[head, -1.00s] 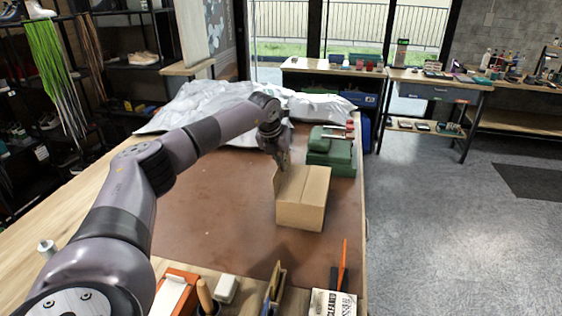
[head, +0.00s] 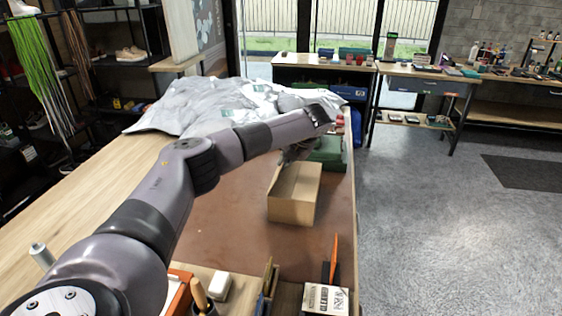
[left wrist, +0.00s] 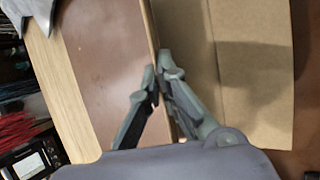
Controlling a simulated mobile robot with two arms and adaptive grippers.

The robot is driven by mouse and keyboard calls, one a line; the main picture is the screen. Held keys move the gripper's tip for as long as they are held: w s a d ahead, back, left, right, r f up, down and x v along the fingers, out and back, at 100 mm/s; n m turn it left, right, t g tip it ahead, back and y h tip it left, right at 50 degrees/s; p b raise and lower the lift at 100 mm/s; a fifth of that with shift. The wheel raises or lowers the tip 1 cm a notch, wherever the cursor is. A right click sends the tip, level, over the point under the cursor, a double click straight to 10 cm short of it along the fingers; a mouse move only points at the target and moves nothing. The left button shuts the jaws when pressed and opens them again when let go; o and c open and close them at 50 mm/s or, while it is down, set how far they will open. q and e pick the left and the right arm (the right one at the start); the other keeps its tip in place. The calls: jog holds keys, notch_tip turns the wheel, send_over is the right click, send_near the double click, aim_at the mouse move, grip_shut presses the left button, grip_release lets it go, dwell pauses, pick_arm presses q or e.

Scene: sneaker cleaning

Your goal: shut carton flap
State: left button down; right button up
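The brown cardboard carton (head: 292,208) stands on the brown mat. Its top looks closed apart from one flap standing up along its left side. That carton flap shows nearly edge-on in the left wrist view (left wrist: 149,28), beside the carton's flat top (left wrist: 240,60). My left gripper (left wrist: 157,72) has its fingertips drawn together at the flap's edge, and the flap appears to run between them. In the head view the left gripper (head: 296,152) is partly hidden behind my forearm, at the carton's far end. My right gripper is out of view.
A green box (head: 328,150) stands just behind the carton. Grey-white bags (head: 215,105) cover the table's far end. An orange-handled tool (head: 334,252) and a cleaner box (head: 326,298) are at the near edge. The mat (head: 240,235) left of the carton is clear.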

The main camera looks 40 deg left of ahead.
pick_arm(q)
jog(key=shift+w+d, duration=0.1)
jog(key=c, duration=2.3)
grip_release()
jog(key=o, duration=0.5)
jog(key=shift+c, duration=0.2)
jog(key=v, duration=1.2)
jog(key=shift+f, duration=0.15)
jog(key=shift+d, duration=0.15)
